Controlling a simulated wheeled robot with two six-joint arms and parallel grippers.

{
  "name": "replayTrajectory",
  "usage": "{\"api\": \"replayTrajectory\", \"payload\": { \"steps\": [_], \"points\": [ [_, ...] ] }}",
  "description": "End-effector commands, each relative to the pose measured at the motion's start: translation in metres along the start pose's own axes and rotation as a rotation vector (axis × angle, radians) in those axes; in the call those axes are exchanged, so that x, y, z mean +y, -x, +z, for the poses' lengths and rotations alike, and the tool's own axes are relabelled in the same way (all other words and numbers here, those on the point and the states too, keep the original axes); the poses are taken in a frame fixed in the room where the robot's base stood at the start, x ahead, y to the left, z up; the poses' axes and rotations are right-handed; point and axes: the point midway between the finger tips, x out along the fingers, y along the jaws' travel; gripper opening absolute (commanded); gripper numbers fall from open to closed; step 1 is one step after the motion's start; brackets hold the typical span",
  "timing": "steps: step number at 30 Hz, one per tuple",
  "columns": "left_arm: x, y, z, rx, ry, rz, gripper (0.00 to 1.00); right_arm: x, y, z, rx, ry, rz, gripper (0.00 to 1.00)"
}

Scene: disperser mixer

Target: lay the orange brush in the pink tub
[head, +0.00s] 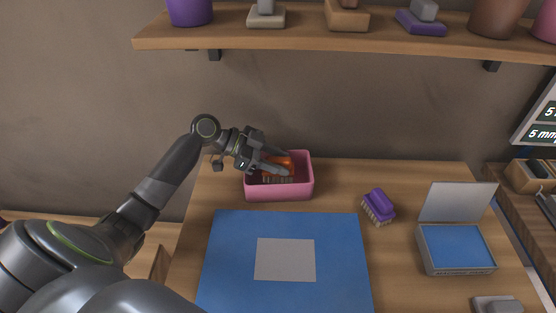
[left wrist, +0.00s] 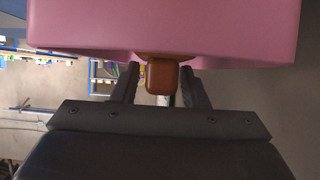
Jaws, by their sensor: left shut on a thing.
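The pink tub (head: 280,193) stands at the back of the wooden table, left of its middle. My left gripper (head: 281,168) reaches over the tub from the left and is shut on the orange brush (head: 284,160). The brush is at the tub's opening, with its pale bristles facing down; I cannot tell whether it touches the tub's floor. In the left wrist view the brush's end (left wrist: 162,78) shows between the fingers, in front of the pink tub wall (left wrist: 170,30). My right gripper is not in view.
A purple brush (head: 378,205) lies right of the tub. A blue mat with a grey square (head: 340,235) lies in front. An open box with a blue inside (head: 457,248) stands at the right. A shelf (head: 240,37) runs above.

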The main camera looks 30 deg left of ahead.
Motion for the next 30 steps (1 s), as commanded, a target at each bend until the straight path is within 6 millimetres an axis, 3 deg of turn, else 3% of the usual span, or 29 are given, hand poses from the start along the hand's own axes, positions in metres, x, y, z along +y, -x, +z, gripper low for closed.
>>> {"api": "replayTrajectory", "payload": {
  "steps": [7, 8, 13, 22, 28, 30],
  "points": [
    [0.0, -0.002, 0.004, 0.0, -0.001, 0.0, 0.16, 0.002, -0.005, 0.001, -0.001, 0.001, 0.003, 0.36],
    [0.0, -0.002, 0.004, 0.0, 0.0, 0.0, 0.41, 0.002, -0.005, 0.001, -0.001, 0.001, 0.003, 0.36],
    [0.0, -0.002, 0.004, 0.0, 0.0, 0.0, 0.62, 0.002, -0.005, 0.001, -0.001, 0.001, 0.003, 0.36],
    [0.0, -0.002, 0.003, 0.0, 0.0, 0.0, 0.62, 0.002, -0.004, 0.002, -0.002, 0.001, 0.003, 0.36],
    [0.0, 0.006, -0.011, 0.0, 0.0, 0.0, 0.62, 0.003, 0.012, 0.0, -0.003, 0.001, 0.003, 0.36],
    [-0.001, 0.013, -0.004, -0.005, -0.001, -0.003, 0.62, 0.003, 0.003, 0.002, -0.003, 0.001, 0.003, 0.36]
  ]
}}
